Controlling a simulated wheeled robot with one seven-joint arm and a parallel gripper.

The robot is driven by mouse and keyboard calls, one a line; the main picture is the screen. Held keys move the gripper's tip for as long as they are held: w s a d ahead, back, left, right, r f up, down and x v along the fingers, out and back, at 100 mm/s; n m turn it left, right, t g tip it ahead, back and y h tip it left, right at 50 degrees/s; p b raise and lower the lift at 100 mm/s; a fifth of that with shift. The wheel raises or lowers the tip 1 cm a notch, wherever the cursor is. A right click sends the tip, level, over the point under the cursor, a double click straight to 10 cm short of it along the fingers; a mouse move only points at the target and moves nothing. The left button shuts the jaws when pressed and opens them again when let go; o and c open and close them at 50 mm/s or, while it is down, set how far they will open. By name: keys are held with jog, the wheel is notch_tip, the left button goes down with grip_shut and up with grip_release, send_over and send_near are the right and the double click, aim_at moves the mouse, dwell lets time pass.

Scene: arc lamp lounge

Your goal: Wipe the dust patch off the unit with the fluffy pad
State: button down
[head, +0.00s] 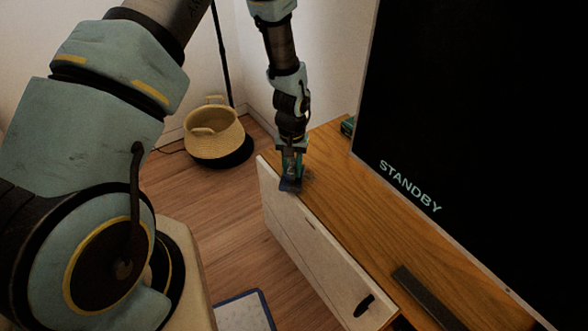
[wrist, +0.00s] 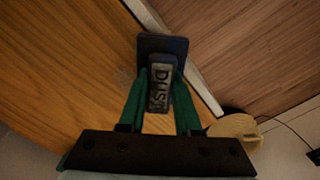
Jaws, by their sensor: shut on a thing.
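My gripper (head: 292,168) is shut on the handle of the fluffy pad (head: 290,185), at the far end of the unit (head: 350,215). In the wrist view the green fingers of my gripper (wrist: 161,88) clasp a grey handle marked "DUST". The pad's dark blue base (wrist: 163,44) lies along the front edge of the wooden top (wrist: 60,60). It looks on or just above the wood; I cannot tell if it touches. A faint greyish dust patch (wrist: 123,76) shows beside the pad. It appears as a dark smudge (head: 309,177) right of the pad in the head view.
A large black screen (head: 470,120) reading "STANDBY" stands along the back of the unit. A dark bar (head: 428,297) lies on the near part of the top. A small green object (head: 348,126) sits by the screen's far end. A woven basket (head: 214,137) stands on the floor.

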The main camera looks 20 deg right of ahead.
aim_at(293, 166)
jog(key=shift+w+d+r, duration=0.1)
jog(key=shift+d+r, duration=0.15)
jog(key=shift+r, duration=0.75)
jog(key=shift+r+p, duration=2.2)
jog(key=shift+r, duration=0.65)
jog(key=shift+a, duration=0.1)
